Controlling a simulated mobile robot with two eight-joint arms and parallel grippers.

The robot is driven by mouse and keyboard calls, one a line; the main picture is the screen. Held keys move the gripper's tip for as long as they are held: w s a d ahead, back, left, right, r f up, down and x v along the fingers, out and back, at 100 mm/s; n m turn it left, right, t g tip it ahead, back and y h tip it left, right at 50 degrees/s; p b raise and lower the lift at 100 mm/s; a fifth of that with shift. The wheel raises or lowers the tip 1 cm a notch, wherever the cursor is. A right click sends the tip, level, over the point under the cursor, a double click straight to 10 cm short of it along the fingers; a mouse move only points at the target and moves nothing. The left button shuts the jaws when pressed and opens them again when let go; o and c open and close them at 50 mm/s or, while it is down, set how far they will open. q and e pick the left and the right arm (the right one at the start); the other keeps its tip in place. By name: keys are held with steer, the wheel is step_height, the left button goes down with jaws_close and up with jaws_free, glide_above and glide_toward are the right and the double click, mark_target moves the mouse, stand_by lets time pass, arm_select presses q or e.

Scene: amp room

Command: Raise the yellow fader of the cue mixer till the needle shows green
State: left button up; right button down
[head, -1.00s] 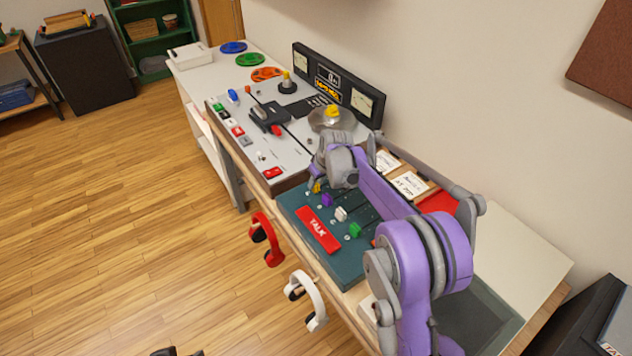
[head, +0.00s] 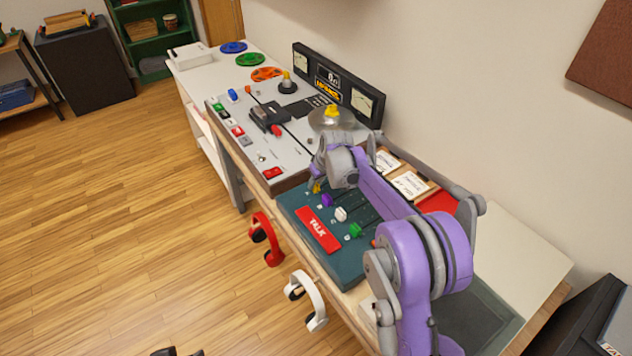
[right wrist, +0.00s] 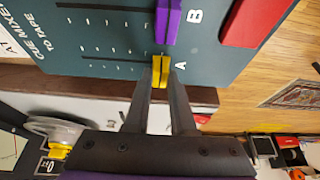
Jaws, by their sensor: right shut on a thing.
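The cue mixer (head: 356,265) is a dark teal panel on the bench, with a red TALK bar (head: 318,229) and several coloured faders. My right gripper (right wrist: 160,84) is shut on the yellow fader (right wrist: 160,67), which sits at the end of its slot near the letter A. In the head view the yellow fader (head: 317,188) shows just below my right gripper (head: 322,183). The purple fader (right wrist: 167,20) is beside it, near the letter B. Needle meters (head: 362,103) stand on the black panel behind the tape machine; their needles are too small to read.
A tape machine (head: 285,155) with a yellow-topped reel adjoins the mixer on its far side. White (head: 414,186) paper cards lie behind the mixer. Red headphones (head: 266,240) and white headphones (head: 308,300) hang at the bench front. The wooden floor at left is clear.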

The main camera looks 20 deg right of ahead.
steer(key=shift+d, duration=0.15)
steer(key=d, duration=0.1)
steer(key=w+d, duration=0.1)
steer(key=d, duration=0.2)
steer(key=shift+w+d, duration=0.25)
steer(key=shift+d, duration=0.1)
steer(key=c, duration=0.8)
jaws_free()
steer(key=shift+a, duration=0.1)
steer(key=shift+o, duration=0.2)
steer(key=shift+s+r, duration=0.1)
steer(key=v, duration=1)
steer(key=shift+s+r+p, duration=0.15)
steer(key=shift+r+p, duration=0.15)
steer(key=shift+p, duration=0.05)
